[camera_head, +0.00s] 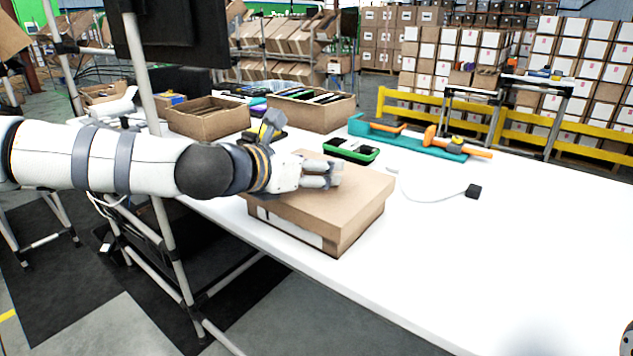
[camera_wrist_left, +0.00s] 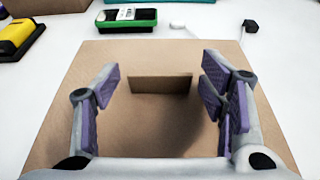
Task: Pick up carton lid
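A closed brown cardboard carton (camera_head: 345,222) stands on the white table, with a white label on its front side. Its flat lid (camera_head: 355,180) is on top; in the left wrist view the lid (camera_wrist_left: 160,55) fills the middle. A small upright cardboard tab (camera_wrist_left: 160,84) rises from the lid, between my fingers in that view. My left gripper (camera_head: 338,175) is over the lid, pointing right. In the wrist view the left gripper (camera_wrist_left: 158,75) has its purple-padded fingers wide apart, one on each side of the tab, with nothing clasped. Whether the fingers touch the lid is unclear.
A green-and-black case (camera_head: 352,150) lies behind the carton. A teal tray with orange tools (camera_head: 420,142) is farther back. Open boxes (camera_head: 208,116) stand at the back left. A black plug with a white cable (camera_head: 473,191) lies right. The table's front right is clear.

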